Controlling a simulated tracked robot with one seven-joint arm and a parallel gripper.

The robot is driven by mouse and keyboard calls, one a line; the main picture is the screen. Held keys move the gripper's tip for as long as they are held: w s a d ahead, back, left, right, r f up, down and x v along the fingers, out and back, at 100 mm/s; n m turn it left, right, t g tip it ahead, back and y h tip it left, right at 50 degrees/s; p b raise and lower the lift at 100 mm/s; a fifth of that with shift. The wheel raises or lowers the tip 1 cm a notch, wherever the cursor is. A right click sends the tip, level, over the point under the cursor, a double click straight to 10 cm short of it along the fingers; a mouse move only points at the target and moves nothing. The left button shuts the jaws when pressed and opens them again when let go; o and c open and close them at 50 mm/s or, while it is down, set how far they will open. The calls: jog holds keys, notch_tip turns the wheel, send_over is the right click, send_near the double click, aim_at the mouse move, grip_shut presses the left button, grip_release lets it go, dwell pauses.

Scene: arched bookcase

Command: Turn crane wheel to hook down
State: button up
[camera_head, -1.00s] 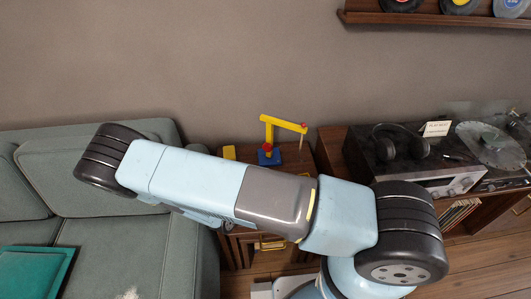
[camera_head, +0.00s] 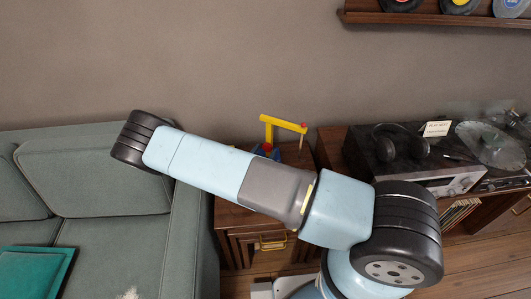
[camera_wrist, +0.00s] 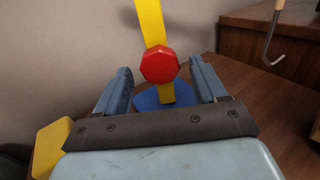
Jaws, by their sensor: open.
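The toy crane has a yellow post and arm (camera_head: 284,122) and stands on a small wooden cabinet, its base partly behind my arm. In the wrist view its red octagonal wheel (camera_wrist: 160,64) sits on the yellow post (camera_wrist: 151,22) above a blue base (camera_wrist: 150,98). A grey hook (camera_wrist: 273,45) hangs at the upper right, clear of the cabinet top. My gripper (camera_wrist: 160,82) is open, with one blue finger on each side of the wheel in the picture. I cannot tell whether either finger touches it. My gripper is hidden in the head view.
A yellow block (camera_wrist: 52,146) is at the lower left in the wrist view. A green sofa (camera_head: 95,180) is left of the cabinet (camera_head: 232,214). A stereo (camera_head: 440,178) with headphones (camera_head: 400,143) and a turntable (camera_head: 490,145) stand to the right.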

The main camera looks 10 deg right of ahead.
jog(key=shift+w, duration=0.1)
jog(key=shift+c, duration=0.3)
jog(key=c, duration=0.9)
jog(key=shift+d, duration=0.35)
jog(key=shift+c, duration=0.5)
jog(key=shift+a, duration=0.25)
jog(key=shift+m, duration=0.4)
jog(key=m, duration=0.3)
jog(key=shift+m, duration=0.3)
jog(key=m, duration=0.3)
jog(key=shift+m, duration=0.4)
jog(key=m, duration=0.4)
jog(key=shift+m, duration=2)
